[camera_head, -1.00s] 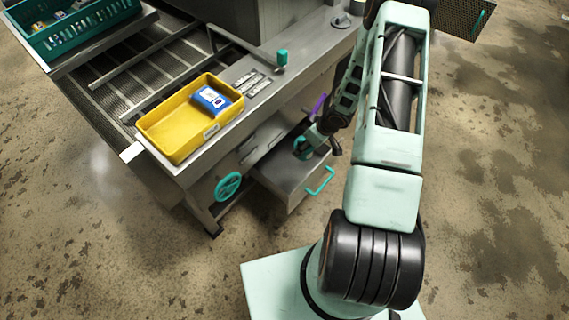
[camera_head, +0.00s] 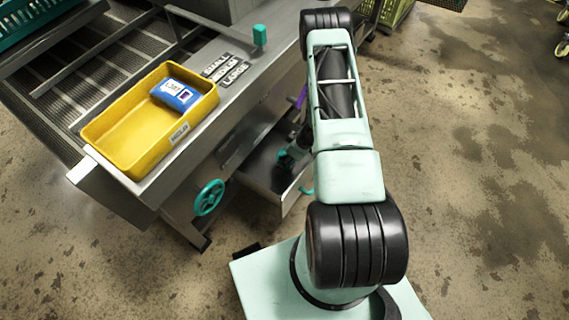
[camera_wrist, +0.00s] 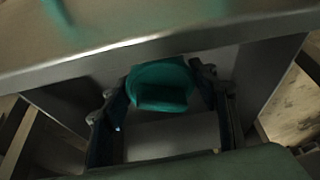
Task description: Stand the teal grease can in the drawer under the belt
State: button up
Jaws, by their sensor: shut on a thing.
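The teal grease can (camera_wrist: 160,80) is between the fingers of my gripper (camera_wrist: 165,92) in the wrist view, and my gripper is shut on it. In the head view the can (camera_head: 282,157) shows as a small teal patch at the open drawer (camera_head: 262,172) under the belt bench. My arm hides part of the drawer and most of the gripper. The drawer's teal handle (camera_head: 307,190) is at its front. I cannot tell whether the can touches the drawer floor.
A yellow bin (camera_head: 120,142) holding a blue pack (camera_head: 175,94) stands on the bench (camera_head: 226,98) above. A teal handwheel (camera_head: 208,197) is left of the drawer. The bench edge overhangs the drawer's back.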

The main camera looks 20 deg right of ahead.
jog(key=shift+w+f+b, duration=0.1)
jog(key=shift+f+b, duration=0.4)
jog(key=shift+f, duration=1.6)
jog(key=shift+f, duration=0.1)
jog(key=shift+f, duration=0.15)
jog(key=o, duration=1.4)
jog(key=shift+o, duration=0.2)
jog(key=shift+r, duration=0.2)
jog(key=shift+r, duration=0.2)
jog(key=p+v, duration=0.3)
jog(key=v, duration=0.8)
jog(key=shift+s+d+r, duration=0.2)
jog(key=shift+r, duration=0.1)
